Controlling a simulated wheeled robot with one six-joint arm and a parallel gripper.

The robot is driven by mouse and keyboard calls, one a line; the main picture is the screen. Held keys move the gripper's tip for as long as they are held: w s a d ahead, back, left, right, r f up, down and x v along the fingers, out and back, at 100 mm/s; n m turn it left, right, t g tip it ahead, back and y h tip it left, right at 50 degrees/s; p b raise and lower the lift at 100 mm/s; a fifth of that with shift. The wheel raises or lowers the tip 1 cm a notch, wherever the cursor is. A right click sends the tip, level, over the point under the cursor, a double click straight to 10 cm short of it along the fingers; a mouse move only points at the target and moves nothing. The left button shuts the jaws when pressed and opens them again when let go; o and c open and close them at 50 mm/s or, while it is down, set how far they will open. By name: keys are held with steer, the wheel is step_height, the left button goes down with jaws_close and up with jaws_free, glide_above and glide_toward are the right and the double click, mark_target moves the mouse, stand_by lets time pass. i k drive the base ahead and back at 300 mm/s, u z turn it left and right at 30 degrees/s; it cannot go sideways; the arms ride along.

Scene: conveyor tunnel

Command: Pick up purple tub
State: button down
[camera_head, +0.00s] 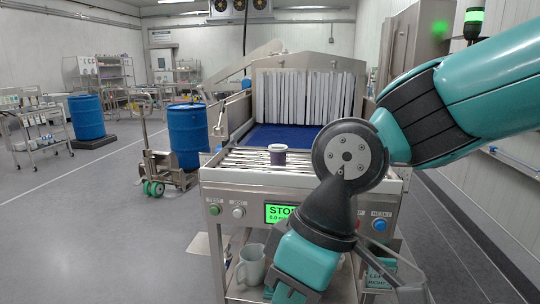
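A small purple tub (278,158) with a white lid stands upright on the metal rollers at the front of the conveyor tunnel, in front of the blue belt. My arm comes in from the right and bends down in front of the conveyor. My gripper (287,293) is at the bottom edge of the picture, well below the tub and apart from it. Its fingertips are cut off or too hard to make out, so I cannot see whether it is open.
The roller bed (240,160) has a front panel with buttons and a green screen (279,213), partly behind my arm. A grey jug (251,266) stands on the shelf below. Blue drums (187,130), a pallet jack (160,170) and a cart (40,130) stand left.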

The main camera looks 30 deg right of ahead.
mark_target(278, 153)
steer(key=u, duration=0.55)
steer(key=i, duration=1.55)
steer(key=z, duration=0.7)
